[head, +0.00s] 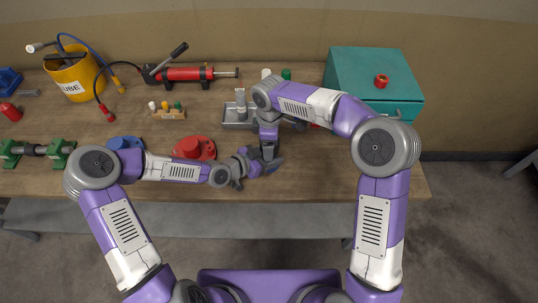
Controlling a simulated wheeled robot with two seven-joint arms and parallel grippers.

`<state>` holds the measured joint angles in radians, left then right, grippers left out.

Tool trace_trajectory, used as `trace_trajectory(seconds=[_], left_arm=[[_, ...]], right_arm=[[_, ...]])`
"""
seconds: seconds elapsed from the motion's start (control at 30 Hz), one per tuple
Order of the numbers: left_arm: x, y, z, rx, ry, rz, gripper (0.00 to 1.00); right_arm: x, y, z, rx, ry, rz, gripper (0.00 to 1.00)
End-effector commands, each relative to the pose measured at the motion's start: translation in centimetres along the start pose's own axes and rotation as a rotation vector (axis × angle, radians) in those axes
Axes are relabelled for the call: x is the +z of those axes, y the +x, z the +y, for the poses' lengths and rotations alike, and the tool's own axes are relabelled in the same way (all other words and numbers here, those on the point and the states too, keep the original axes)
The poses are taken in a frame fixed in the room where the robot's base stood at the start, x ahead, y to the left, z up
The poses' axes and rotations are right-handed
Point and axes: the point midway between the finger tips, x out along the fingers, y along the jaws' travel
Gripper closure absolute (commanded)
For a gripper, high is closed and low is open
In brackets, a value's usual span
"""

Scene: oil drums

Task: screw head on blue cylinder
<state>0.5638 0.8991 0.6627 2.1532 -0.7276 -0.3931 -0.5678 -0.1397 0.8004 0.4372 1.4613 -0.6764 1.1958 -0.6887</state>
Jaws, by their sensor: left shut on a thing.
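A blue flanged piece (125,142) lies on the bench at the left, partly behind my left arm; I cannot tell if it is the blue cylinder. My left gripper (262,166) reaches right over the front middle of the bench. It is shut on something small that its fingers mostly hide. My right gripper (269,152) points down from above, right at the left gripper. The two overlap in the view, and I cannot tell if they touch or whether the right fingers are open. No separate head for the cylinder can be made out.
A red flanged piece (194,148) lies just behind my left forearm. A grey tray (231,124), a red pump (185,75), a yellow bucket (75,78) and a green-ended vise (60,152) stand around. A teal cabinet (345,68) bears a red knob (381,80). The bench's front right is clear.

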Motion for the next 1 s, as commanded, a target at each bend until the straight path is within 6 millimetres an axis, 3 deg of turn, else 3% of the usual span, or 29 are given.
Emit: trace_trajectory(seconds=[0.47,0.8,1.0], left_arm=[[0.0,0.0,-0.5,-0.011,-0.006,0.002,1.0],[0.0,0.0,-0.4,-0.01,-0.005,0.002,1.0],[0.0,0.0,-0.3,-0.008,-0.004,0.002,1.0]], right_arm=[[-0.2,0.1,-0.6,-0.018,-0.009,-0.002,0.07],[-0.3,-3.8,-0.4,-0.011,-0.008,0.0,0.07],[-0.2,-4.5,-0.4,-0.012,-0.006,-0.001,0.07]])
